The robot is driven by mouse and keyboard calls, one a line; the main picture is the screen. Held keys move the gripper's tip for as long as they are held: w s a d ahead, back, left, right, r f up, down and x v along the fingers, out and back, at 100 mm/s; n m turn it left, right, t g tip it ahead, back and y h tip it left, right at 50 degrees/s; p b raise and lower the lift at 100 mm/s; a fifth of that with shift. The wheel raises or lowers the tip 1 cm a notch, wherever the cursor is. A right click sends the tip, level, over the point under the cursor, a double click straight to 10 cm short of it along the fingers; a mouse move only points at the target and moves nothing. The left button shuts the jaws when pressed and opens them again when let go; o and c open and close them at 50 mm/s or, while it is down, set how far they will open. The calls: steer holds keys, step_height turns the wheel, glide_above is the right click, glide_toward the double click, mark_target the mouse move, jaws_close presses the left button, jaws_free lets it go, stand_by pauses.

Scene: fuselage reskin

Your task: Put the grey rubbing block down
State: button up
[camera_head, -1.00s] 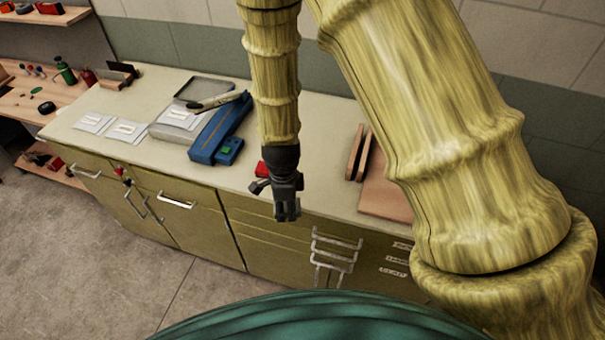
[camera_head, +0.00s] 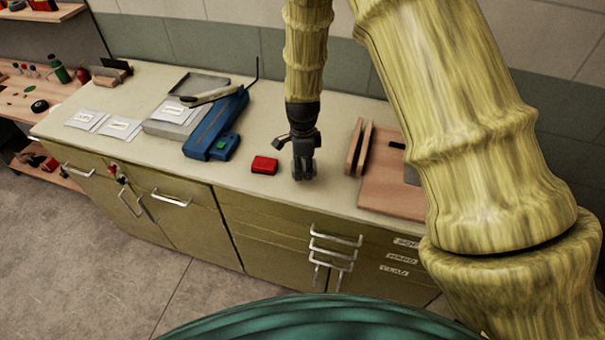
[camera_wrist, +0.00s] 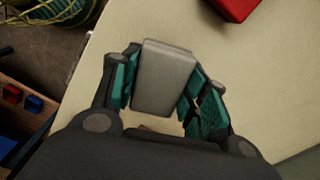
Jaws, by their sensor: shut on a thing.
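My gripper (camera_head: 304,172) is over the front part of the cream worktop (camera_head: 255,200), between a red block and a wooden board. In the wrist view the grey rubbing block (camera_wrist: 165,78) sits between the teal-padded fingers of my gripper (camera_wrist: 163,88), which is shut on it. The worktop lies below the block; I cannot tell whether the block touches it. In the head view the fingers hide most of the block.
A red block (camera_head: 264,165) lies just left of my gripper. A blue tool (camera_head: 215,128) lies farther left. The wooden board (camera_head: 392,182) with upright pieces (camera_head: 356,148) stands to the right. Drawer handles (camera_head: 333,246) are on the cabinet front below.

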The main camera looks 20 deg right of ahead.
mark_target(303, 165)
step_height(303, 165, down, 3)
steer(key=shift+f+b, duration=0.15)
steer(key=shift+b, duration=0.9)
steer(key=o, duration=1.1)
steer(key=shift+r+b, duration=2)
steer(key=shift+r, duration=4.1)
